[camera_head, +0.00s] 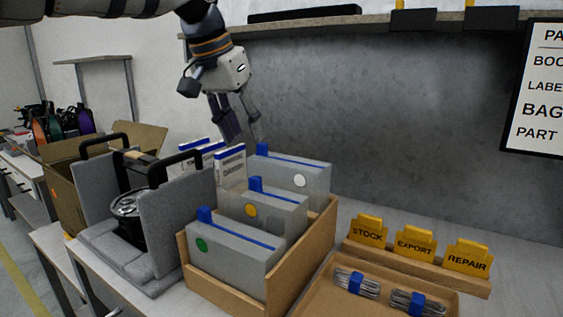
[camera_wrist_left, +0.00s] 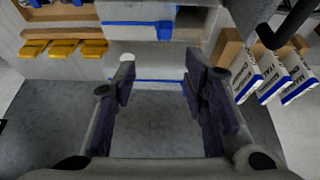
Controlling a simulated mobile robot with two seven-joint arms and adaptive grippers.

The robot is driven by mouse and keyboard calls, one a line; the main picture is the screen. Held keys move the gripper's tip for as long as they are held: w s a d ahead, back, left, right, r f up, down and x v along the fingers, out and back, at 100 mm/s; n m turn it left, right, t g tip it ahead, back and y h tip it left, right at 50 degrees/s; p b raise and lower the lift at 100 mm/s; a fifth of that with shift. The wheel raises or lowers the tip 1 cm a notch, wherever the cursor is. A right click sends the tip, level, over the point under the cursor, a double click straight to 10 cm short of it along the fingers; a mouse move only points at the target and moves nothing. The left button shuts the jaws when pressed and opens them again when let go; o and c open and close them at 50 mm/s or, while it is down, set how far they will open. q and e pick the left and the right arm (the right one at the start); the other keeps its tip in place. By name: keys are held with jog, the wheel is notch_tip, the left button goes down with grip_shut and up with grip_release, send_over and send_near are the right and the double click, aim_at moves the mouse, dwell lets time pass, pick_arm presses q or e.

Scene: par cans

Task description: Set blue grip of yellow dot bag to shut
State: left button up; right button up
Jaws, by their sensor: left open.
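The yellow dot bag (camera_head: 275,210) is a grey translucent pouch standing in the middle of a wooden box (camera_head: 226,291). A blue strip runs along its top, and its blue grip (camera_head: 256,184) sits at the strip's left end. In the left wrist view, that grip (camera_wrist_left: 165,30) seems to show near the top. My left gripper (camera_head: 243,132) is open and empty, pointing down above and behind the yellow dot bag, over the back of the white dot bag (camera_head: 312,180). In the left wrist view, its fingers (camera_wrist_left: 157,75) stand apart. My right gripper is out of view.
The green dot bag (camera_head: 225,258) stands in front. White-and-blue booklets (camera_head: 231,166) stand close left of the bags, beside a grey foam holder (camera_head: 172,215). Yellow tags (camera_head: 415,243) and a tray of bundled cables (camera_head: 356,283) are at right. A wall and shelf (camera_head: 400,24) are behind.

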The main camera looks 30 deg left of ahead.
aim_at(255, 177)
pick_arm(q)
jog(key=x, duration=0.7)
jog(key=s+x, duration=0.1)
jog(key=x, duration=0.3)
jog(key=shift+a+f, duration=0.2)
jog(key=shift+a, duration=0.15)
grip_shut()
jog(key=shift+w, duration=0.1)
